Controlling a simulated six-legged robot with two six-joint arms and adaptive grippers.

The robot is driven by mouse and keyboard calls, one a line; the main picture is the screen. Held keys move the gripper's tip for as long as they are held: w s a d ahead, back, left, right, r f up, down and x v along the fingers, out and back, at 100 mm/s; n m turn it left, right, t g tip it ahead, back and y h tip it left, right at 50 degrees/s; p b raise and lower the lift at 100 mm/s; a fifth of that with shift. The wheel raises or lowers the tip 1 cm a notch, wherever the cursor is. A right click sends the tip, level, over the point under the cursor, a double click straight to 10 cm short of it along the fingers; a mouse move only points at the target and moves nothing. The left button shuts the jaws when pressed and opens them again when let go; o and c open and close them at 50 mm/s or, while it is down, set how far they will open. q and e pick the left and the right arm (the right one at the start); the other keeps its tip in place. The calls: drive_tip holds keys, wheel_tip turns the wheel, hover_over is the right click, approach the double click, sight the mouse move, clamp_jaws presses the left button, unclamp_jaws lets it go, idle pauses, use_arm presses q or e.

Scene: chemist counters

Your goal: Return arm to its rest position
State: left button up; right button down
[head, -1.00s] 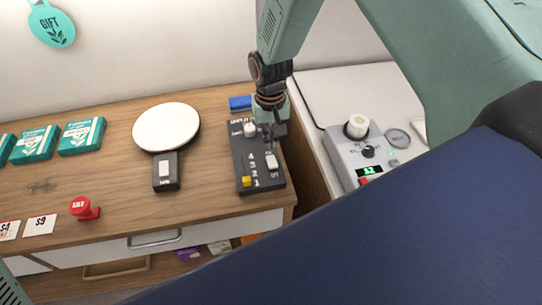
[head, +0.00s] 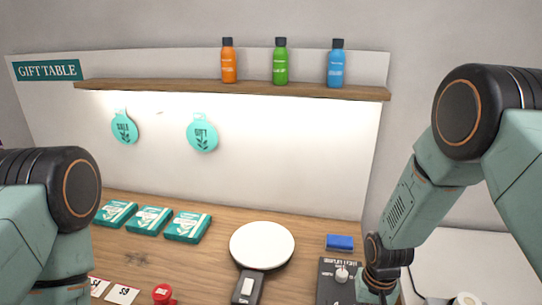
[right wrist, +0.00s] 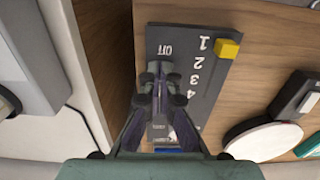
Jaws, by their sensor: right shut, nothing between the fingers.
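My right arm comes in from the right in the head view and reaches down to the dark control box (head: 335,283). Its gripper is mostly cut off at the bottom edge there. In the right wrist view my right gripper (right wrist: 158,72) is shut and empty, just over the control box (right wrist: 190,40), with its tips near the OFF label. The box has a yellow knob (right wrist: 228,48) beside the 1 and a row of numbers. The fingers hide part of the box. My left arm shows at the left of the head view; its gripper is out of frame.
A white round plate (head: 262,246) with a dark handle lies left of the box. A blue block (head: 340,242) is behind it. Teal boxes (head: 148,220), price cards (head: 122,294) and a red stamp (head: 163,294) are further left. A shelf (head: 240,90) holds three bottles.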

drive_tip(key=s+a+f+n, duration=0.1)
drive_tip(key=s+f, duration=0.2)
drive_tip(key=s, duration=1.1)
drive_tip(key=s+f+n, duration=0.1)
drive_tip(key=s+f, duration=0.1)
drive_tip(key=s, duration=1.2)
wheel_tip(320, 180, down, 22)
drive_tip(key=b, duration=2.1)
drive_tip(key=shift+w+b, duration=0.25)
drive_tip(key=shift+b, duration=0.15)
drive_tip(key=shift+r, duration=0.15)
